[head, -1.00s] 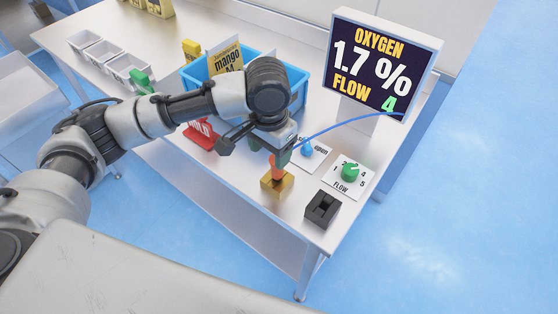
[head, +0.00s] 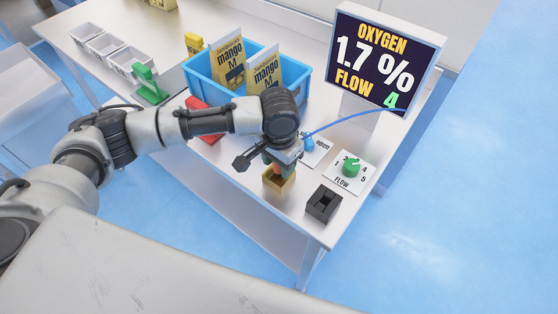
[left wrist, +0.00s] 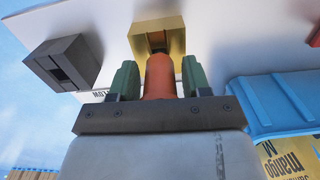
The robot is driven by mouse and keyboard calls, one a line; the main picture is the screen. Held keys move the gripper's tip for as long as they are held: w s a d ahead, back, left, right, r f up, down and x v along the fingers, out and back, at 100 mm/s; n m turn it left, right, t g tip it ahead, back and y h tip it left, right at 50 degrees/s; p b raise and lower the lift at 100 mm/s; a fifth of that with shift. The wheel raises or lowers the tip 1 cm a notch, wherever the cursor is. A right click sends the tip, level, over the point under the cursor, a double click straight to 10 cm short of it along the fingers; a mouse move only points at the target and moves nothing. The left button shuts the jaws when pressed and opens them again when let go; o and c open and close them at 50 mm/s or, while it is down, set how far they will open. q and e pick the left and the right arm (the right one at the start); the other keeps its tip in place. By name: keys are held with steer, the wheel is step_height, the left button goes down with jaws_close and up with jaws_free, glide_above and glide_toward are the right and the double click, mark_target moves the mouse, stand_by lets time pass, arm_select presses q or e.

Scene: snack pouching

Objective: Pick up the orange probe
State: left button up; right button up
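The orange probe (left wrist: 160,77) stands in a gold holder block (head: 278,184) near the front edge of the table. The gold holder also shows in the left wrist view (left wrist: 157,38). My left gripper (head: 280,163) is low over the holder and hides most of the probe in the head view. In the left wrist view its green fingers (left wrist: 160,82) are on either side of the probe, with narrow gaps showing, so it looks open around it. The probe's lower end is hidden in the holder. My right gripper is not in view.
A black block (head: 323,204) and the green flow dial (head: 351,166) are right of the holder. A blue cable (head: 350,122) arches toward the oxygen display (head: 382,60), which reads 1.7 % and flow 4. A blue bin (head: 217,78) with mango pouches stands behind.

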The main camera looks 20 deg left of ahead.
arm_select(q)
steer(key=c, duration=0.4)
steer(key=shift+c, duration=0.8)
steer(key=shift+r, duration=0.15)
